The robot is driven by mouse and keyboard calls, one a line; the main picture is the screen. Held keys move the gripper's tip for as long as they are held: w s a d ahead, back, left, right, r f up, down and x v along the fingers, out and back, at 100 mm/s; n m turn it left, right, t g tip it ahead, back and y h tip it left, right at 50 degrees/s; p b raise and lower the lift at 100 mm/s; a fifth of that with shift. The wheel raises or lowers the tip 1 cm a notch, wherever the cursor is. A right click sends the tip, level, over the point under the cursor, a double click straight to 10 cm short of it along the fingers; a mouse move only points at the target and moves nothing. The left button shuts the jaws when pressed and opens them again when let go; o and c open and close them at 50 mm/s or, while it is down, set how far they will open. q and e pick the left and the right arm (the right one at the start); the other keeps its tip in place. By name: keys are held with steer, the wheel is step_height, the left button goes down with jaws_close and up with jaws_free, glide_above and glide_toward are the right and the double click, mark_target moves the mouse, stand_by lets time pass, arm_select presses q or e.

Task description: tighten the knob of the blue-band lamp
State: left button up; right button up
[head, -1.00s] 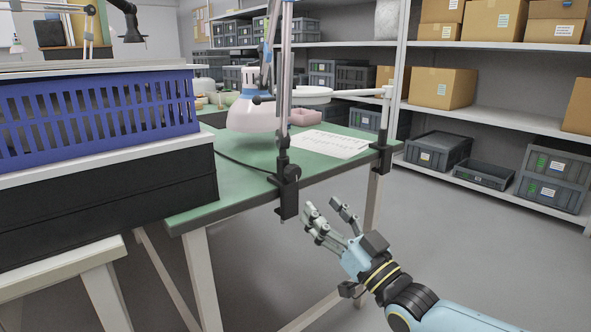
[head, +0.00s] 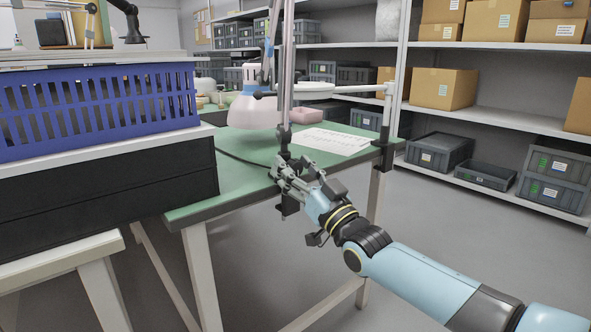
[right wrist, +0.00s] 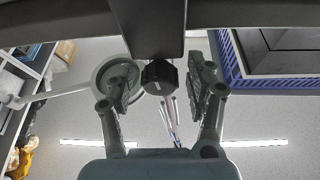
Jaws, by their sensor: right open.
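In the right wrist view a dark knob (right wrist: 158,76) sits between the two open fingers of my right gripper (right wrist: 160,88), apart from both. The knob is hidden in the head view. My left gripper is not in view.
A blue slotted crate (head: 100,108) stands on black boxes (head: 100,200) at the left. A paper sheet (head: 325,141) and a pink block (head: 305,116) lie on the table. A second clamp (head: 383,155) holds the right corner. Floor in front is clear.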

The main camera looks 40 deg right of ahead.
steer(key=c, duration=1.1)
steer(key=shift+r+m+p, duration=0.1)
steer(key=shift+m+p, duration=0.2)
jaws_close()
steer(key=shift+r+m+h+p, duration=0.1)
steer(key=shift+m+h+p, duration=0.3)
steer(key=shift+m, duration=0.1)
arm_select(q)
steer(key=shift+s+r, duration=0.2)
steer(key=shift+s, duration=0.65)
arm_select(e)
steer(key=shift+f, duration=0.25)
steer(key=o, duration=1.1)
jaws_free()
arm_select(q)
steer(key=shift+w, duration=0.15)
arm_select(e)
steer(key=shift+s, duration=0.1)
steer(key=shift+s+f, duration=0.2)
steer(key=shift+s, duration=0.15)
steer(key=v, duration=1.1)
